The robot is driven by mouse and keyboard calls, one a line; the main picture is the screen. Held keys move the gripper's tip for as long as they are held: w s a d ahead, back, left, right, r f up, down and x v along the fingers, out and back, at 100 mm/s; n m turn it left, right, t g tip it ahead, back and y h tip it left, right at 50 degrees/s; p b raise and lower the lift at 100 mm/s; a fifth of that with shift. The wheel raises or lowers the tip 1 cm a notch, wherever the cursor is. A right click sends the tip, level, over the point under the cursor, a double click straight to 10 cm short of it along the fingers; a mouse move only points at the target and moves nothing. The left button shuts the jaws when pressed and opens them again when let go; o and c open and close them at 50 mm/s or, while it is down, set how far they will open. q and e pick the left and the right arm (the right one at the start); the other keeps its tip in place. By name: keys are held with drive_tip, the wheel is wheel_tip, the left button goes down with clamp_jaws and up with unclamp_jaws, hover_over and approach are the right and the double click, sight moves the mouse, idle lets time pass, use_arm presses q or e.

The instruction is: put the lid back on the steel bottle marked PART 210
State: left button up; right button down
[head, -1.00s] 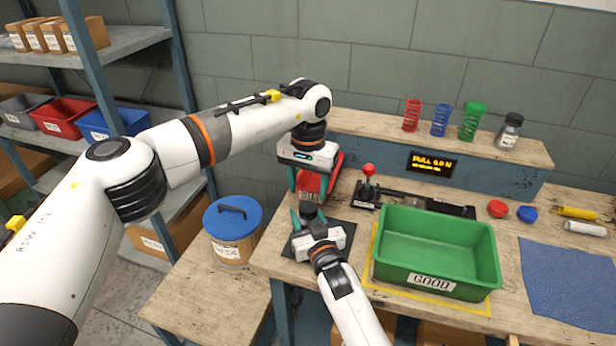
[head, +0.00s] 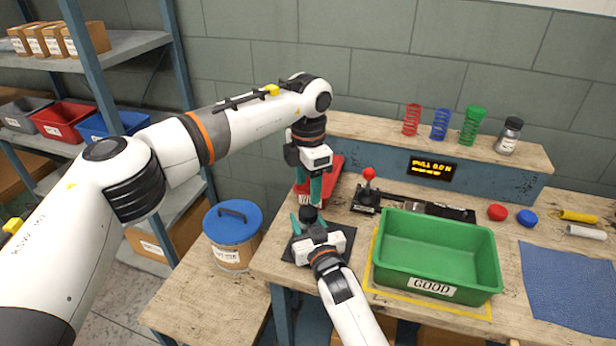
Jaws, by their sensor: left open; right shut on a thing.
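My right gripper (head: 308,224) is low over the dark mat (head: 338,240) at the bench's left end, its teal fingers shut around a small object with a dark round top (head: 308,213). The gripper hides most of this object, so I cannot tell whether the dark top is a lid. My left gripper (head: 310,197) hangs just above it, teal fingers pointing down and open. I see nothing between them. A small grey bottle with a black top (head: 509,136) stands upright on the back ledge. Its label is too small to read.
A red object (head: 331,176) stands behind my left gripper. A red-knobbed lever device (head: 368,185) and a green GOOD bin (head: 437,240) are to the right. Coloured springs (head: 440,122) stand on the ledge. A blue-lidded drum (head: 233,240) is at the left.

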sight(308, 211)
use_arm(q)
drive_tip(key=n, duration=0.4)
drive_tip(key=shift+r+n, duration=0.15)
drive_tip(key=shift+n, duration=0.25)
drive_tip(key=n, duration=0.4)
drive_tip(key=shift+r+n, duration=0.15)
drive_tip(key=shift+n, duration=0.25)
drive_tip(key=n, duration=0.4)
drive_tip(key=shift+r, duration=0.15)
drive_tip(key=n, duration=0.4)
drive_tip(key=shift+r+n, duration=0.15)
drive_tip(key=shift+n, duration=0.15)
drive_tip(key=shift+f, duration=4.05)
